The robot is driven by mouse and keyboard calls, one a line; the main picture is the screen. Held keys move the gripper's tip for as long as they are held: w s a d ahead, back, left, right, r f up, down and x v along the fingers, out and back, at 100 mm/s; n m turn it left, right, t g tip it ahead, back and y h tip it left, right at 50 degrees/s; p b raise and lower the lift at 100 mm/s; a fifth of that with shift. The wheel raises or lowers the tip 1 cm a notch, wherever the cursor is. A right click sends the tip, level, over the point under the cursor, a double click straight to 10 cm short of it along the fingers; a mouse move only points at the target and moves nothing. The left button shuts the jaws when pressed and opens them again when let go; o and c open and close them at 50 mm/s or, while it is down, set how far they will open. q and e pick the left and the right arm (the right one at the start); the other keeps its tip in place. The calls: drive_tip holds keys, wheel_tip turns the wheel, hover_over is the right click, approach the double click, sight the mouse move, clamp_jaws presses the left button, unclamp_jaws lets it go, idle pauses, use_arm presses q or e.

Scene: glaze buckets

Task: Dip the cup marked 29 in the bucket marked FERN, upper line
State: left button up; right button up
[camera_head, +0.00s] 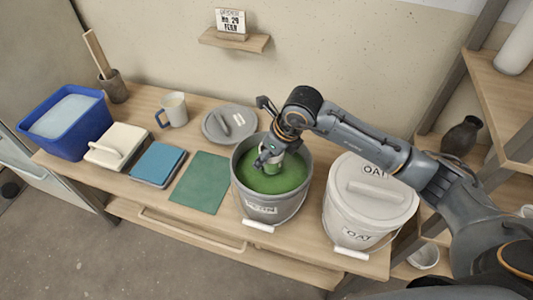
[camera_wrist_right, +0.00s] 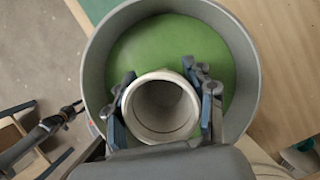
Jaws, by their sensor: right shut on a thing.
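The FERN bucket (camera_head: 239,187) is grey and open, with green glaze (camera_head: 285,183) inside and a partly readable label on its front. My right gripper (camera_head: 268,158) is over the glaze inside the rim, shut on a pale cup. In the right wrist view the gripper (camera_wrist_right: 164,110) has one finger on each side of the cup (camera_wrist_right: 161,133), whose round mouth faces the camera and looks empty. I cannot tell whether its base touches the glaze. Its number and lines are not readable. My left gripper is not in view.
A closed OAT bucket (camera_head: 345,215) stands right of the FERN bucket. A grey lid (camera_head: 218,133) lies behind left. A wall card (camera_head: 231,22) reads No. 29 FERN.

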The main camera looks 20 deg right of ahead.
wheel_tip(320, 180, up, 8)
drive_tip(key=p, duration=0.4)
drive_tip(key=shift+f, duration=0.15)
